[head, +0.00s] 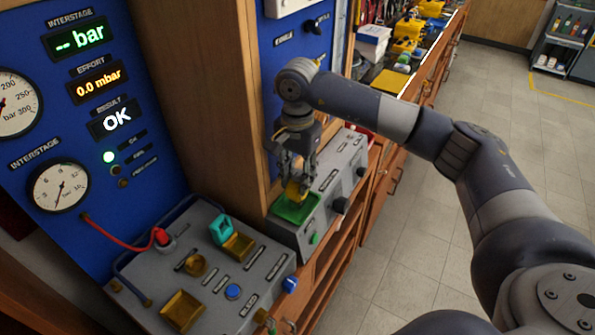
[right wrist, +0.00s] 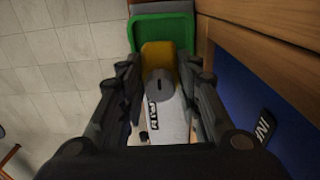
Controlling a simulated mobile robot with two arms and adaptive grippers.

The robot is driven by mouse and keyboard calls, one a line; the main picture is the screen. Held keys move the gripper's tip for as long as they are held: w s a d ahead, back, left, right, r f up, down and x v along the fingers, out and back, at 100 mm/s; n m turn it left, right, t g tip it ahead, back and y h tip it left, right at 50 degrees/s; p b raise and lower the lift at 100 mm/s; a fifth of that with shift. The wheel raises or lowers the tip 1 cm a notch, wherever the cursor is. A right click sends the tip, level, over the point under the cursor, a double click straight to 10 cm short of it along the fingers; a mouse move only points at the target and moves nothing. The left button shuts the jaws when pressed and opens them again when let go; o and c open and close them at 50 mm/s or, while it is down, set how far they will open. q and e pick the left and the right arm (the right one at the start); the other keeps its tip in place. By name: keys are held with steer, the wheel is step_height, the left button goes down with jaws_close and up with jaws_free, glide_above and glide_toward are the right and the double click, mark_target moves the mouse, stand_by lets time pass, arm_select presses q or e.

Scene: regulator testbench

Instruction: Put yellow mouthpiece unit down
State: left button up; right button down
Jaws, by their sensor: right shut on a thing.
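The yellow mouthpiece unit (head: 293,190) is between the fingers of my right gripper (head: 298,180), just above or at the green tray (head: 290,214) on the grey box. In the right wrist view the unit (right wrist: 160,62) shows as a yellow body with a grey round part, between the two dark fingers. The green tray (right wrist: 138,38) lies behind it there. My right gripper is shut on the unit and points down. I cannot tell whether the unit touches the tray floor. My left gripper is not in view.
The grey box (head: 335,180) has knobs on its front. A grey panel (head: 215,285) at the lower left carries a teal piece (head: 221,230) and brass-coloured holders. A wooden post (head: 205,90) stands close left of my gripper. The blue gauge panel reads OK.

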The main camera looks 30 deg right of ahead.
steer(key=shift+f, duration=0.35)
steer(key=shift+f, duration=0.15)
steer(key=c, duration=1.2)
jaws_free()
